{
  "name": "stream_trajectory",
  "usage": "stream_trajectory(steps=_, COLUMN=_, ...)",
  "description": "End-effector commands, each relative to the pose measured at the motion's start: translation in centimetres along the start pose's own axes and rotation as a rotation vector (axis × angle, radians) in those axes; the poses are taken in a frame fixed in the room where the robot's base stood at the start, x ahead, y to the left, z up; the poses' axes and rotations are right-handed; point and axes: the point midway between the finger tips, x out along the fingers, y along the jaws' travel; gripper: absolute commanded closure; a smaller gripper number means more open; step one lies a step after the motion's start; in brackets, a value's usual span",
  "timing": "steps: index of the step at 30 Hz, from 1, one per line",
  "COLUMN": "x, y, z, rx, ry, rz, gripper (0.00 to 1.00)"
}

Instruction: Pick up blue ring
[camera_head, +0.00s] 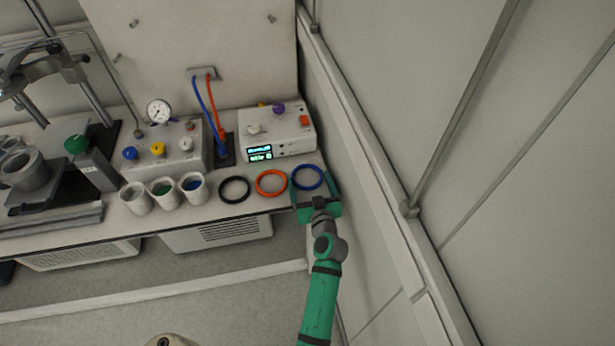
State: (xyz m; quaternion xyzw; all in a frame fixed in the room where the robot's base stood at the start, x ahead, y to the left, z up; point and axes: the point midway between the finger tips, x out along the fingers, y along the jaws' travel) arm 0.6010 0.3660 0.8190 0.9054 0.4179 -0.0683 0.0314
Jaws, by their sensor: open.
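The blue ring (307,167) lies flat at the right end of the white bench, the rightmost of three rings in a row. My gripper (316,184) comes in from the front, open, with its two teal fingers spread to the left and right of the blue ring. The ring's near edge is close to the gripper's palm. I cannot tell whether the fingers touch the ring or how high they are above the bench.
An orange ring (271,183) and a black ring (234,189) lie to the left. Several white cups (165,193) stand farther left. A white control box (276,133) with a lit display is behind the rings. A wall (372,185) stands close on the right.

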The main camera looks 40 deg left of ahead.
Motion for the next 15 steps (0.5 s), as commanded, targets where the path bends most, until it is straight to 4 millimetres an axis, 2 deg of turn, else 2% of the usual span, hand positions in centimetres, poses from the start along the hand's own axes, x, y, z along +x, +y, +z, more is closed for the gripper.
stream_trajectory(steps=8, x=0.50, y=-0.07, z=-0.03, rx=-0.001, ry=0.000, rz=-0.001, gripper=0.14)
stream_trajectory(steps=9, x=0.49, y=-0.06, z=-0.03, rx=-0.001, ry=0.000, rz=-0.001, gripper=0.17)
stream_trajectory(steps=12, x=0.47, y=-0.02, z=-0.02, rx=0.000, ry=0.000, rz=0.000, gripper=0.41)
stream_trajectory(steps=15, x=0.45, y=0.04, z=-0.03, rx=0.000, ry=0.001, rz=0.001, gripper=0.41)
